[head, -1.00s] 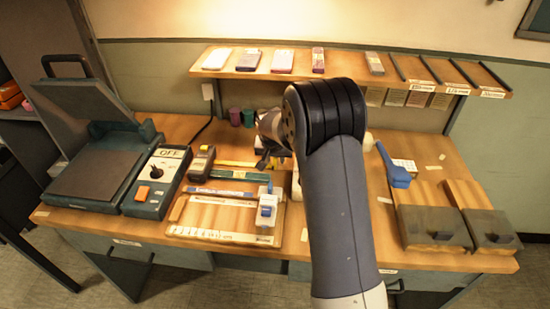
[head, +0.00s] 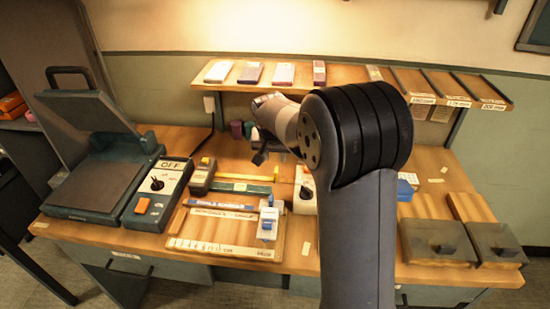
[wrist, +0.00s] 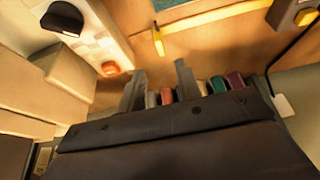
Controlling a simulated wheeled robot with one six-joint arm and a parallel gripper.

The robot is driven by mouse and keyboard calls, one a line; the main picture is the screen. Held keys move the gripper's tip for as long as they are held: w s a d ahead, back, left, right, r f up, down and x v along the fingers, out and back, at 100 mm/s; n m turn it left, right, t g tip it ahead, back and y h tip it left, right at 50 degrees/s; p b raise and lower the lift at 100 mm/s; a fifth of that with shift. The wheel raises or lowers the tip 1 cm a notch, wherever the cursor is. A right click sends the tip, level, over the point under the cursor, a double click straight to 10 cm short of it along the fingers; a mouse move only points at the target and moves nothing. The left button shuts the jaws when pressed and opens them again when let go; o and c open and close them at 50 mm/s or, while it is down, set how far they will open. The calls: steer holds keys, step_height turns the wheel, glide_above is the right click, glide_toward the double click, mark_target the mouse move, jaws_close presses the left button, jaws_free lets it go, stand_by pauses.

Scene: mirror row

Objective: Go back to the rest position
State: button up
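My gripper (head: 259,148) is at the back of the bench, above the bench top and below the shelf, left of my large arm link. In the wrist view my gripper (wrist: 158,76) shows two grey fingers standing apart with nothing between them, so it is open and empty. My arm hides part of the bench's right middle in the head view.
The wooden bench (head: 188,137) holds a lidded press (head: 97,180), an OFF-labelled box (head: 158,187) and a wooden board (head: 190,243). A shelf (head: 345,88) with several blocks runs behind. Coloured cups (wrist: 218,84) stand near my fingers.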

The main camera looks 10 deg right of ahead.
mark_target(277, 170)
steer(key=x, duration=1.1)
steer(key=shift+d+r+p, duration=0.15)
steer(key=shift+r+p, duration=0.05)
steer(key=shift+p, duration=0.4)
steer(key=shift+d, duration=0.15)
steer(key=shift+f, duration=0.2)
